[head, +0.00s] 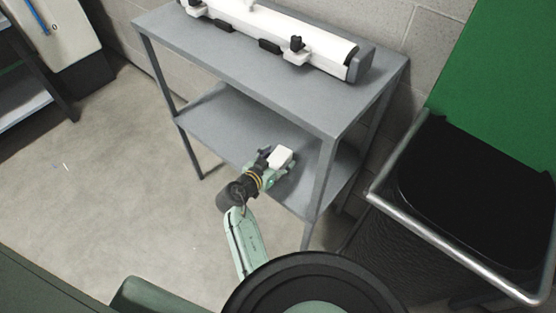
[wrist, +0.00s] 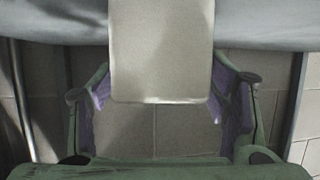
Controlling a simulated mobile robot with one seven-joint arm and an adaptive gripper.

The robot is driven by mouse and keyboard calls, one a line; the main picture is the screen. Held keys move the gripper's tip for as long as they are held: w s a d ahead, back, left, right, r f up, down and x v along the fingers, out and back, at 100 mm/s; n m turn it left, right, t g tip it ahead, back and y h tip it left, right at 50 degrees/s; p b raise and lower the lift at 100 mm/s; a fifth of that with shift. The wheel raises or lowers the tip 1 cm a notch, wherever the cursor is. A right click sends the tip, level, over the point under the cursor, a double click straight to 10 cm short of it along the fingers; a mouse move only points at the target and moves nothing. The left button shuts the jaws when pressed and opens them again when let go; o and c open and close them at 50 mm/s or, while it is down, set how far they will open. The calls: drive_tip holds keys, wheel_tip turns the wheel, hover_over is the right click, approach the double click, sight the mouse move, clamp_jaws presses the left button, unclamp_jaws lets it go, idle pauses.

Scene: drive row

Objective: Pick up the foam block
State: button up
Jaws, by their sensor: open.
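The foam block is a pale, off-white block (head: 281,157) in the head view, at the front of the lower shelf of a grey table. In the wrist view the block (wrist: 160,52) fills the top middle and reaches down between the finger pads. My gripper (wrist: 165,100) is open, with one purple-padded finger on each side of the block and a visible gap at both sides. In the head view my gripper (head: 279,167) is at the block, above the front of the shelf. I cannot tell whether the block rests on the shelf.
The grey table (head: 250,62) has an upper top over the lower shelf (head: 225,125), with legs at its corners. A long white device (head: 280,32) lies on the top. A black bin with a metal rail (head: 470,185) stands to the right. Open floor (head: 110,190) lies left.

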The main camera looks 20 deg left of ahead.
drive_tip(key=shift+w+f, duration=0.1)
drive_tip(key=shift+w, duration=0.15)
drive_tip(key=shift+c, duration=0.4)
drive_tip(key=c, duration=1)
